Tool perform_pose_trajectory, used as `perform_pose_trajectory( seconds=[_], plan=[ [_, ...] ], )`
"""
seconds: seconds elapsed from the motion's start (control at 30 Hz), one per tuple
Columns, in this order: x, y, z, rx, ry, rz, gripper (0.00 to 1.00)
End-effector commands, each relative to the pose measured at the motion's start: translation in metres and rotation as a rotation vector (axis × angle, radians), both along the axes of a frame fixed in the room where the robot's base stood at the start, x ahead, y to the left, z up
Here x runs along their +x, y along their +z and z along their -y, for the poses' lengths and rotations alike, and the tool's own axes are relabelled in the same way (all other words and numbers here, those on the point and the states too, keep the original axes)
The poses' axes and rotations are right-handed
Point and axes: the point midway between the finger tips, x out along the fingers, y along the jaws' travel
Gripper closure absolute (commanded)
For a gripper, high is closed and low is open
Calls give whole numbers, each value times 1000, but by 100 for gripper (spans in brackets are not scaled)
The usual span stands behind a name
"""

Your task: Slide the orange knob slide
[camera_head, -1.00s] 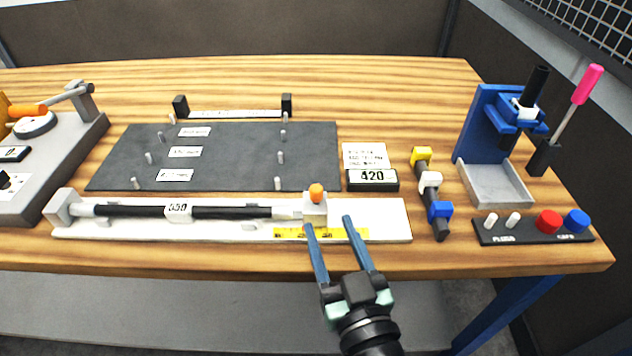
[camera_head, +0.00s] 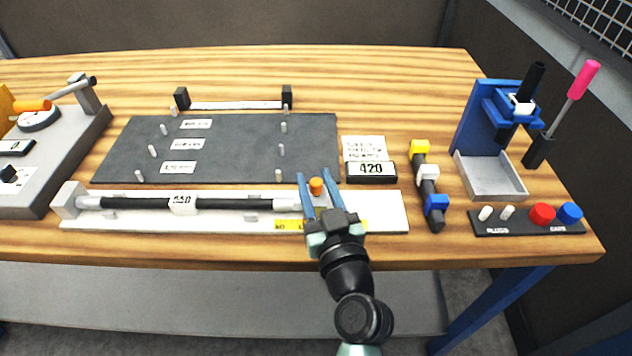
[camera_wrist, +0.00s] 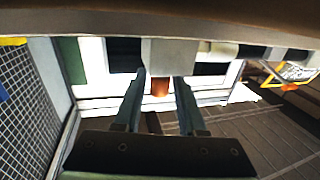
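The orange knob (camera_head: 316,186) stands on a white slide block at the right end of a dark rod in the white bench fixture (camera_head: 380,215). My gripper (camera_head: 314,179) is over the fixture, its two fingers apart on either side of the knob. In the wrist view the knob (camera_wrist: 160,86) hangs from the pale slide block (camera_wrist: 168,54), between the open fingers (camera_wrist: 160,76), with gaps on both sides. The gripper hides most of the block and part of the yellow scale (camera_head: 290,225) in the head view.
A black 420 display (camera_head: 371,171) and a printed card stand behind the fixture's right end. A dark pegged board (camera_head: 230,150) lies behind it. A holder with coloured clips (camera_head: 429,180) and a plugs-and-caps tray (camera_head: 525,221) are to the right.

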Motion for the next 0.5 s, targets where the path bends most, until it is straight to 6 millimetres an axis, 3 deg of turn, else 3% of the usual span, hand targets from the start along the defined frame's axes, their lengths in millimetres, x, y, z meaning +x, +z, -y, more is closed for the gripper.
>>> perform_pose_trajectory(
  seconds=[0.03,0.2,0.5],
  plan=[
    [0,0,0,0,0,0,70],
    [0,0,0,0,0,0,100],
    [0,0,0,0,0,0,100]
  ],
)
